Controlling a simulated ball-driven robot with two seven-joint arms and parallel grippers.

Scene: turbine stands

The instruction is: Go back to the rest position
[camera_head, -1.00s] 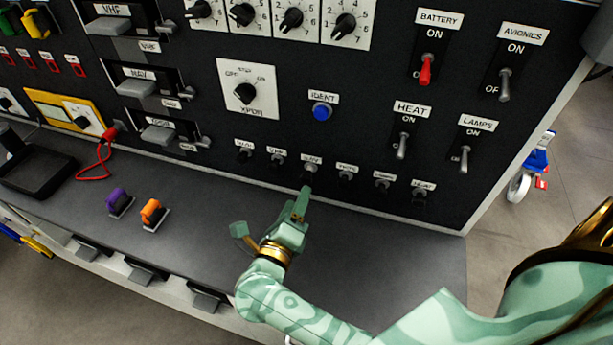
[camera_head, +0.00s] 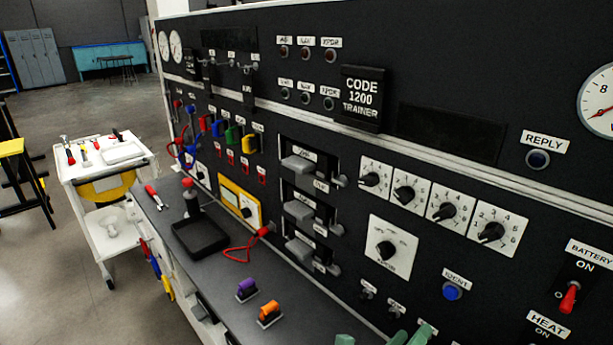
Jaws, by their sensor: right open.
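Only the tips of my right gripper (camera_head: 385,339) show, pale green, at the bottom edge of the head view. They are apart, just in front of the lower part of the black trainer panel (camera_head: 450,150), near the row of small labelled switches. Nothing shows between them. The rest of the right arm is below the picture. My left gripper is not in view.
A grey bench (camera_head: 225,285) runs below the panel, with a black tray (camera_head: 200,236), a purple connector (camera_head: 246,289) and an orange connector (camera_head: 269,313) on it. A white cart (camera_head: 101,160) with tools stands at left. Open floor (camera_head: 50,270) lies at lower left.

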